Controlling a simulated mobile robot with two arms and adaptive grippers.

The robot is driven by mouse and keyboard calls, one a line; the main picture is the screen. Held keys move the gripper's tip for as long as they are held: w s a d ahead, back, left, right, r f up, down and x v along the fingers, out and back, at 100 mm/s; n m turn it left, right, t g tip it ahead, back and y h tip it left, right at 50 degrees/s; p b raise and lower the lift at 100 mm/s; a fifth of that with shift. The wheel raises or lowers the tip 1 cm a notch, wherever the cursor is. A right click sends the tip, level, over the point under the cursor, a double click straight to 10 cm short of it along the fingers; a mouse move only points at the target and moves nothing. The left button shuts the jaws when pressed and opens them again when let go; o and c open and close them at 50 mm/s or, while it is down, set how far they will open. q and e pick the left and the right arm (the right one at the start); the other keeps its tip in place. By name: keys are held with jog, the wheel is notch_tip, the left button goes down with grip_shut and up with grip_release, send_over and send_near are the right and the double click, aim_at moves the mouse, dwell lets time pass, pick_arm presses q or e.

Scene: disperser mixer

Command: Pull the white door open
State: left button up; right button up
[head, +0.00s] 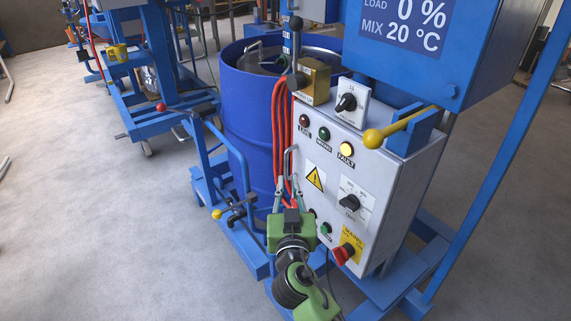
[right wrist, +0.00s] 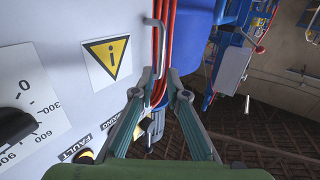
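The white door (head: 335,190) is the front panel of a control cabinet, and it looks shut. It carries knobs, lamps and a yellow warning sign, and it fills the left of the right wrist view (right wrist: 60,60). A thin metal bar handle (head: 287,163) stands upright at the door's left edge; it also shows in the right wrist view (right wrist: 160,42). My right gripper (head: 288,182) is at the handle's lower part. Its fingertips (right wrist: 159,80) are apart, one on each side of the handle's end; contact is not clear. My left gripper is not in view.
Red cables (head: 277,130) hang beside the handle, in front of a blue drum (head: 245,115). A yellow-knobbed lever (head: 385,135) and a blue display box (head: 430,50) sit above the door. A red switch (head: 343,254) is low on it.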

aim_at(286, 165)
jog(key=w, duration=0.9)
jog(key=shift+a, duration=0.2)
grip_shut()
